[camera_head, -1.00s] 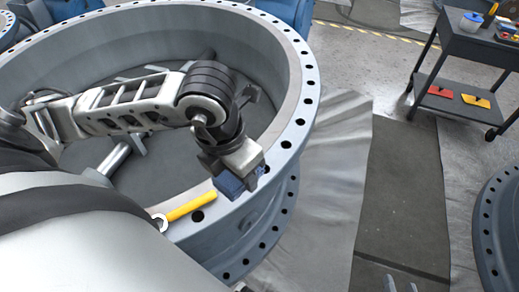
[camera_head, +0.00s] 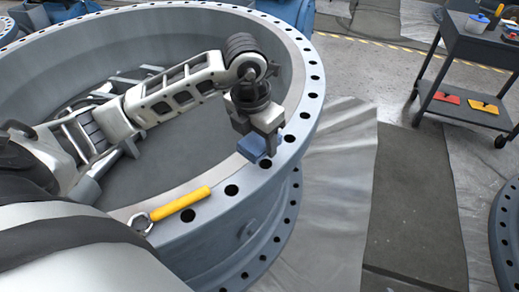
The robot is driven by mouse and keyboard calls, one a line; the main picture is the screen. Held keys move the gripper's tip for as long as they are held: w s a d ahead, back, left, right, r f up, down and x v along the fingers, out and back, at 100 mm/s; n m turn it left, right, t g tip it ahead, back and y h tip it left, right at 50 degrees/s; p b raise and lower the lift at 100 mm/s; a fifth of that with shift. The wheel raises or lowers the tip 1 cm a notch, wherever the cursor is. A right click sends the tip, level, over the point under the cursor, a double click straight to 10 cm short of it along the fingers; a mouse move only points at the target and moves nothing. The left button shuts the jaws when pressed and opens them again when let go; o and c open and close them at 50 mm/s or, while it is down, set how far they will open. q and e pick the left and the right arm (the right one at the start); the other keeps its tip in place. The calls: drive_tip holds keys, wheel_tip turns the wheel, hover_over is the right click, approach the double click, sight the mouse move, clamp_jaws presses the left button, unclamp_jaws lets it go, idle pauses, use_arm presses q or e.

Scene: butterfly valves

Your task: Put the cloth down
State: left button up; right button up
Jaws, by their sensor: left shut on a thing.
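The cloth (camera_head: 252,148) is a small blue piece at the tip of my left gripper (camera_head: 262,138). The gripper is shut on it, just over the right part of the flange rim of the large grey valve body (camera_head: 247,232). I cannot tell whether the cloth touches the rim. My left arm reaches in from the left across the open bore. My right gripper is not in view.
A yellow-handled tool (camera_head: 180,204) lies on the near rim, left of the gripper. Bolt holes line the rim. A dark cart (camera_head: 480,50) with tools stands at the back right. Another flanged valve (camera_head: 507,235) shows at the right edge. Mats (camera_head: 415,200) cover the floor between.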

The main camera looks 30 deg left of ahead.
sight(259, 148)
use_arm(q)
drive_tip(key=shift+w+a+f, duration=0.1)
drive_tip(key=shift+w+f, duration=0.25)
drive_tip(key=shift+f, duration=0.2)
wheel_tip(259, 148, down, 2)
drive_tip(key=shift+f+b, duration=0.25)
drive_tip(key=shift+b, duration=0.1)
drive_tip(key=shift+f, duration=0.2)
drive_tip(key=shift+f, duration=0.1)
drive_tip(key=o, duration=1)
drive_tip(key=shift+c, duration=0.2)
